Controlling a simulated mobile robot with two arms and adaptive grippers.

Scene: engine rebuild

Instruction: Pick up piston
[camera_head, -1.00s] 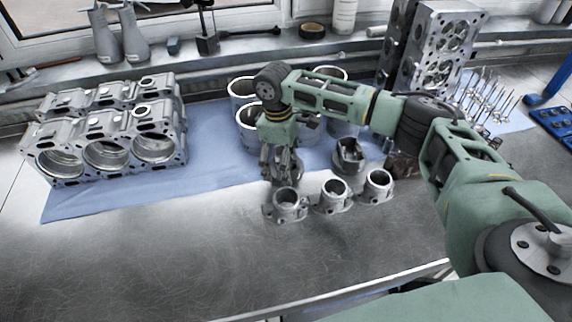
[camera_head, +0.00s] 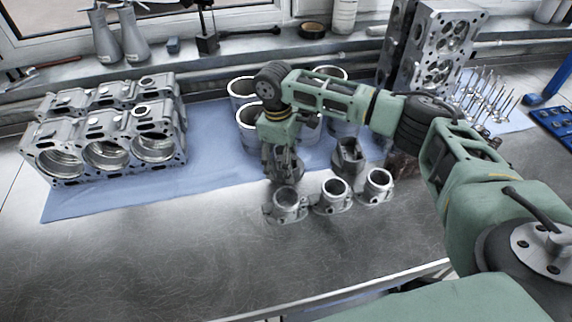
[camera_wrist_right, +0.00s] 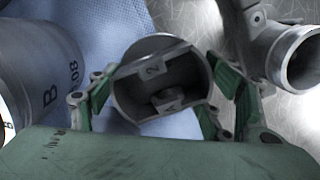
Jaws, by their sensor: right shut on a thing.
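In the wrist view a grey, hollow piston (camera_wrist_right: 152,97) with a "2" marked inside sits between the green fingers of my right gripper (camera_wrist_right: 163,72). The fingers are shut on its sides, and its open end faces the camera. In the head view my right gripper (camera_head: 283,168) points down behind the leftmost flanged ring part and mostly hides this piston. A second piston (camera_head: 349,153) stands to its right. My left gripper is not in view.
Flanged ring parts (camera_head: 333,192) stand in front of the gripper. Cylinder liners (camera_head: 242,88) stand behind it on the blue cloth (camera_head: 205,140). The engine block (camera_head: 110,130) is at left, the cylinder head (camera_head: 440,45) at back right. The front left of the metal bench (camera_head: 150,245) is clear.

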